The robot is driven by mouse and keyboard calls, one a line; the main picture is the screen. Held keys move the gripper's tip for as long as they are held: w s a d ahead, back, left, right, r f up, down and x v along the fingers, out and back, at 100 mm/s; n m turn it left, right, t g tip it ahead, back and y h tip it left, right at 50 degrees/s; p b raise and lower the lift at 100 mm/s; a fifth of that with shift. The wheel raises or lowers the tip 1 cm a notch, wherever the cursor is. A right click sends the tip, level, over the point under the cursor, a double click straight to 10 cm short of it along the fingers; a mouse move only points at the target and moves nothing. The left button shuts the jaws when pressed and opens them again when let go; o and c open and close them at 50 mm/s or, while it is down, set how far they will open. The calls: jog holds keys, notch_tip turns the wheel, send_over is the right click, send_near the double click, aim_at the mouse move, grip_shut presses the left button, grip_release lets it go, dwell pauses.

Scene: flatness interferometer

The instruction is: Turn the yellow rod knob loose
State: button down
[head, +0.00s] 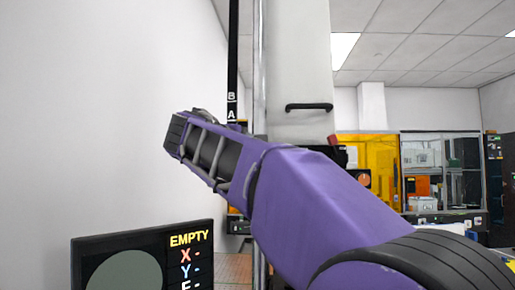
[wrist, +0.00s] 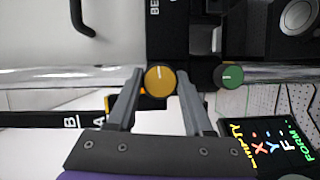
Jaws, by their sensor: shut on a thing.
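The yellow rod knob (wrist: 160,81) is round with a white pointer line and sits on the metal rod in the middle of the wrist view. My gripper (wrist: 161,78) has one grey finger on each side of the knob and is shut on it. In the head view my purple arm stretches up and to the left, and neither the gripper's fingers nor the yellow knob can be made out there.
A green knob (wrist: 229,76) sits on the rod to the right of the yellow one. A black display (head: 142,262) reading EMPTY stands at the lower left. A white cabinet with a black handle (head: 309,106) rises behind my arm.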

jog(key=shift+m, duration=0.3)
dwell(0.4)
jog(key=shift+c, duration=1.5)
grip_release()
jog(key=v, duration=1.7)
jog(key=shift+s+r, duration=0.15)
jog(key=shift+r, duration=0.1)
